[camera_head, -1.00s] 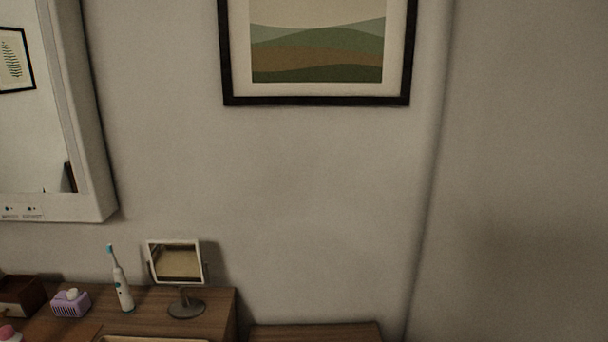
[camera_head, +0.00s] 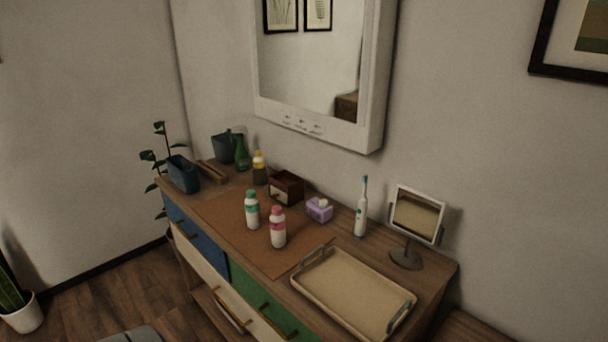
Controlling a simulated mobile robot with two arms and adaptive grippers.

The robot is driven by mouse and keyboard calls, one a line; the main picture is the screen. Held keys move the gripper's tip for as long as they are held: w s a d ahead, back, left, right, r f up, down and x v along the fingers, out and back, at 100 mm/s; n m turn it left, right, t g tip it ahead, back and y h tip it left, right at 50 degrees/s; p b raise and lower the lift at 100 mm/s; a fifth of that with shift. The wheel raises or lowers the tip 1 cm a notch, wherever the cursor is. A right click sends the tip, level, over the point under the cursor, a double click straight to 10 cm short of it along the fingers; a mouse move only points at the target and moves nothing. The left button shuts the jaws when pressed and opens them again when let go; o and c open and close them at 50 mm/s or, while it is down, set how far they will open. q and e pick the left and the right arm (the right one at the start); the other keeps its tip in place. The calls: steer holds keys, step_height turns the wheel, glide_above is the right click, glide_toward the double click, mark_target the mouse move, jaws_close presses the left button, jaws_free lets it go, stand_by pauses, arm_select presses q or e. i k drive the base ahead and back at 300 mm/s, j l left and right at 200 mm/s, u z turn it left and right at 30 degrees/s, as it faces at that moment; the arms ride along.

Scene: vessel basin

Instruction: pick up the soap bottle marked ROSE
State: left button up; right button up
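Two white bottles stand upright on the brown mat (camera_head: 231,222) on the dresser top. One bottle has a pink cap and pink band (camera_head: 278,228); the other has a green cap and green band (camera_head: 252,210). Their lettering is too small to read, so I cannot tell which is marked ROSE. A bottle with a yellow cap (camera_head: 259,168) and a green glass bottle (camera_head: 242,153) stand farther back. Neither of my grippers is in view.
An empty beige tray (camera_head: 397,302) lies at the dresser's right end. A round-based mirror (camera_head: 416,217), an electric toothbrush (camera_head: 361,208), a purple box (camera_head: 319,210) and a dark wooden box (camera_head: 287,188) stand along the back. Blue containers (camera_head: 183,174) stand at the left end.

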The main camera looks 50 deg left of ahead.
mark_target(279, 231)
steer(key=u, duration=1.65)
